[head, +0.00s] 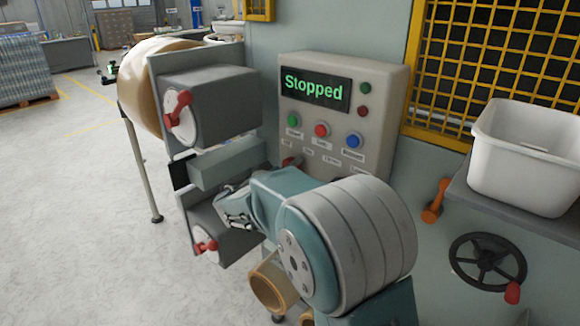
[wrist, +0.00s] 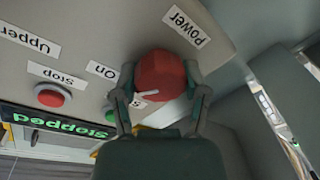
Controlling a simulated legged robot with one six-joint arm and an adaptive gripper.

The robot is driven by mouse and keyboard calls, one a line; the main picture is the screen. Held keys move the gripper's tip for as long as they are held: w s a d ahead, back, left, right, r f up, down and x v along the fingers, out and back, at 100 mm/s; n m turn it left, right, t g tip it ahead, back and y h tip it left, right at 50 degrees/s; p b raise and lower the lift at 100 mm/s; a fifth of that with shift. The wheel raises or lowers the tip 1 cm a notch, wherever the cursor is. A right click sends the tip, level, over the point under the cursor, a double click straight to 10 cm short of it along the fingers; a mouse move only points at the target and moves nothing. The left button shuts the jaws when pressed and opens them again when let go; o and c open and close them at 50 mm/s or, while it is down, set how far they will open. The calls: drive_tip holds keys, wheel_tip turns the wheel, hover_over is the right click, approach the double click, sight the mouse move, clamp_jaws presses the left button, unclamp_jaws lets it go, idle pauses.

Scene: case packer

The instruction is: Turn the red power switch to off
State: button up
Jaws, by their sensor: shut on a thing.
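The red power switch (wrist: 160,76) is a round knob with a pale pointer mark, next to the "Power" label in the wrist view. My gripper (wrist: 163,88) has one finger on each side of the knob and is shut on it. An "On" label lies beside the knob; another small label is partly hidden by a finger. In the head view a bit of the red knob (head: 291,161) shows at the bottom of the grey control panel (head: 388,85), and my arm hides the rest. The panel's display (head: 315,89) reads "Stopped" in green.
Green, red and blue buttons sit above the switch; the red stop button (wrist: 52,96) is close to my gripper. Two grey boxes with red-handled dials (head: 179,115) stand left. A white bin (head: 525,155) and a black handwheel (head: 488,262) are at right.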

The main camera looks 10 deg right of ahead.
drive_tip(key=shift+f, duration=0.1)
drive_tip(key=n, duration=0.4)
drive_tip(key=shift+a, duration=0.1)
drive_tip(key=n, duration=0.3)
drive_tip(key=shift+f+n+g, duration=0.1)
drive_tip(key=shift+n+g, duration=0.2)
drive_tip(key=shift+g, duration=0.1)
drive_tip(key=n, duration=0.4)
drive_tip(key=shift+g, duration=0.3)
drive_tip(key=shift+f+n+g, duration=0.1)
drive_tip(key=shift+n+g, duration=0.2)
drive_tip(key=shift+n, duration=1.1)
drive_tip(key=o, duration=1.1)
drive_tip(key=shift+w, duration=0.1)
drive_tip(key=shift+o, duration=0.2)
